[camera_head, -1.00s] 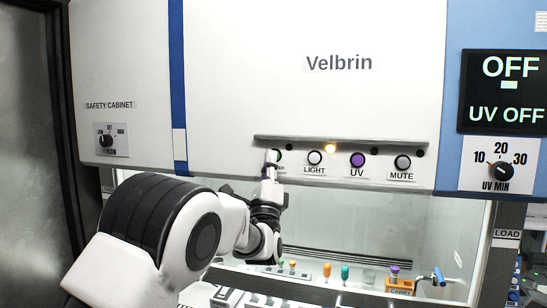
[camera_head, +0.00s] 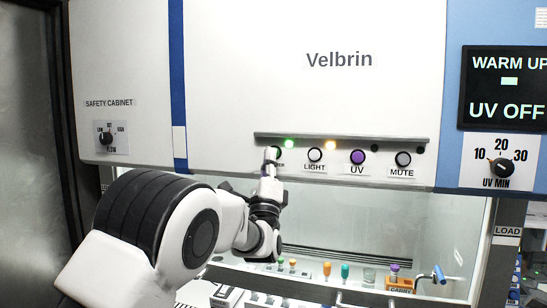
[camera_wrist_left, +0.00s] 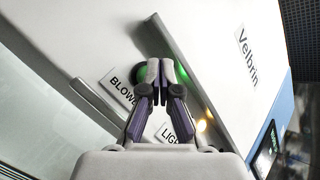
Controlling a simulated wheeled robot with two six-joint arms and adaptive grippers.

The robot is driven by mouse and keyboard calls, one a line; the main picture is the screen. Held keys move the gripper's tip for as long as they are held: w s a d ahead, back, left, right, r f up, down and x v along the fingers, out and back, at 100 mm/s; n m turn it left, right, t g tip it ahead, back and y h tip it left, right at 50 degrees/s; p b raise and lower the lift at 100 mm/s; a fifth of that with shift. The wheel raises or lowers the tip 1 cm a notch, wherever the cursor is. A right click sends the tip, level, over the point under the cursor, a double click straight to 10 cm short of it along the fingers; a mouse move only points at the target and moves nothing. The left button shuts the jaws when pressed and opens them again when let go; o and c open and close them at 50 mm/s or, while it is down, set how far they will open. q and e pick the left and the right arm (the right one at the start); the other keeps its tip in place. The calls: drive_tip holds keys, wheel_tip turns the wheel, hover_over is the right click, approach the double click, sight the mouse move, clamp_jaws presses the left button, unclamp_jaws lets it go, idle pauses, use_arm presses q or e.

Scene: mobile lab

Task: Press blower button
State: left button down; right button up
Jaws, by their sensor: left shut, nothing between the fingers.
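The blower button (camera_head: 278,154) is the leftmost of a row of buttons under the cabinet's front panel. It is mostly hidden behind my left gripper (camera_head: 270,157), and its label is partly covered. In the left wrist view, green shows on both sides of the fingertips, and the "BLOWER" label (camera_wrist_left: 121,88) is partly hidden. My left gripper is shut and empty, its fingertips (camera_wrist_left: 153,68) at the button; contact is hard to tell. A green lamp (camera_head: 289,143) above the button is lit. The display (camera_head: 509,90) reads "WARM UP" and "UV OFF". My right gripper is not in view.
To the right sit the light button (camera_head: 315,155), the purple UV button (camera_head: 358,158) and the mute button (camera_head: 403,159). A ledge (camera_head: 350,140) runs above them, with an amber lamp (camera_head: 331,146) lit. Tubes and racks stand inside the cabinet below.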

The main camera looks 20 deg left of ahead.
use_arm(q)
drive_tip(key=shift+s, duration=0.5)
drive_tip(key=s+b, duration=0.3)
drive_tip(key=s, duration=0.2)
drive_tip(key=shift+a+b, duration=0.1)
drive_tip(key=shift+b, duration=0.25)
